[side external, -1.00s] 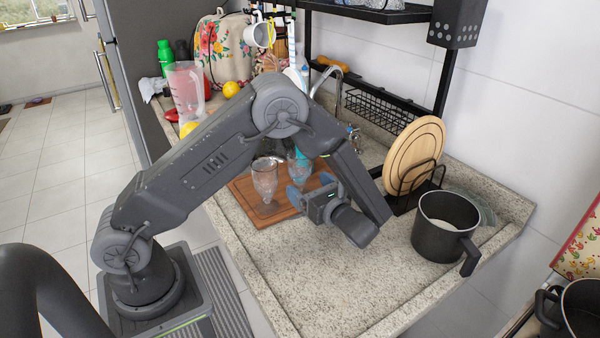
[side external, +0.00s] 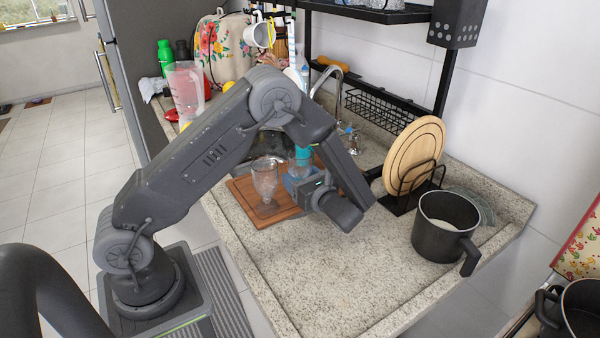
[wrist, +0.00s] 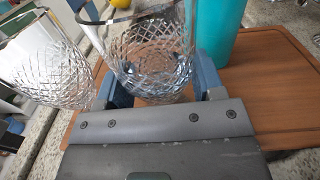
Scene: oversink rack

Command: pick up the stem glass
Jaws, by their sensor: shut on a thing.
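My gripper (side external: 302,180) is low over the brown wooden board (side external: 243,191). In the wrist view, its blue fingers (wrist: 160,85) are shut around a clear cut-glass stem glass (wrist: 152,50), one finger on each side. The bowl has a diamond pattern and looks empty. Its stem and foot are hidden behind the gripper, so I cannot tell whether it touches the board. A second clear patterned glass (side external: 265,178) stands upright on the board to the left; it also shows in the wrist view (wrist: 45,65).
A teal cup (wrist: 219,30) stands close behind the held glass. The sink and tap (side external: 328,75) are behind the board. A round wooden board (side external: 413,155) in a black rack and a dark pot (side external: 440,228) stand to the right. The front counter is clear.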

